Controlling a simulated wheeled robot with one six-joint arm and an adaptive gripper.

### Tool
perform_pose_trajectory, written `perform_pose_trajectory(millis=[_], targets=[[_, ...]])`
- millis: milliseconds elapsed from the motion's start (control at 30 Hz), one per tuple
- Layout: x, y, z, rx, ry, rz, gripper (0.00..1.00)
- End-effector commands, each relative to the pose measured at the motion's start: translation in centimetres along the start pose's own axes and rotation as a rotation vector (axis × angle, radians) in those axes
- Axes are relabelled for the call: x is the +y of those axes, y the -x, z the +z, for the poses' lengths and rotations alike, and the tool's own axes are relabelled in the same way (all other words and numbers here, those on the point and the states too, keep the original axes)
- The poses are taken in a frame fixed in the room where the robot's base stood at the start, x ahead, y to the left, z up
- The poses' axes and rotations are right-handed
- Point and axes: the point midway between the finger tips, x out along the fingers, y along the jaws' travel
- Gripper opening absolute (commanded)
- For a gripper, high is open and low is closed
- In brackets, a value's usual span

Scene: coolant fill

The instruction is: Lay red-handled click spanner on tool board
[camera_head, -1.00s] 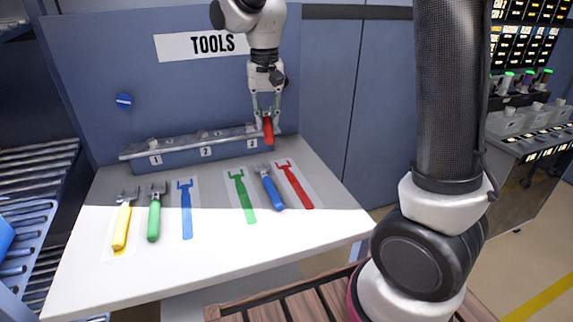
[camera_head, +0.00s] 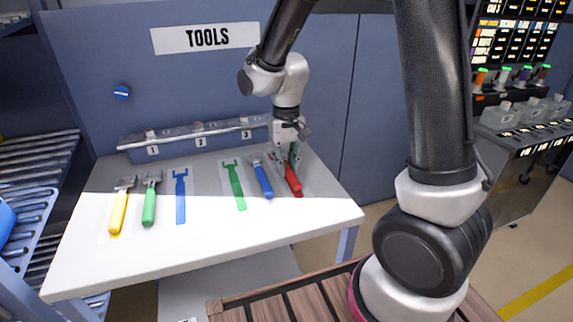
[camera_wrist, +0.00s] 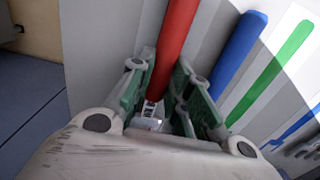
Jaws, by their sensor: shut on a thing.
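The red-handled click spanner (camera_head: 293,181) is at the right end of the tool board, over the place where the red outline lies. My gripper (camera_head: 286,160) is shut on it from above, low over the table. In the wrist view the red handle (camera_wrist: 175,45) runs up from between my green-padded fingers (camera_wrist: 158,100). The red outline is hidden under the spanner and gripper. I cannot tell whether the spanner touches the board.
A blue-handled spanner (camera_head: 263,181) lies close on the left. Further left are a green outline (camera_head: 235,186), a blue outline (camera_head: 180,197), a green-handled spanner (camera_head: 149,204) and a yellow-handled one (camera_head: 118,210). A numbered rack (camera_head: 200,140) stands behind. The front of the white table (camera_head: 200,245) is clear.

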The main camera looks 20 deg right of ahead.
Motion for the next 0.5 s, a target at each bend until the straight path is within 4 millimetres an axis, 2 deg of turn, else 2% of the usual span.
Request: perform_pose_trajectory(millis=[400,433,500], targets=[[0.0,-0.76,0.0,0.0,0.0,0.0,0.0],[0.0,-0.72,-0.01,0.0,0.0,0.0,0.25],[-0.01,-0.7,-0.01,0.001,0.0,0.0,0.37]])
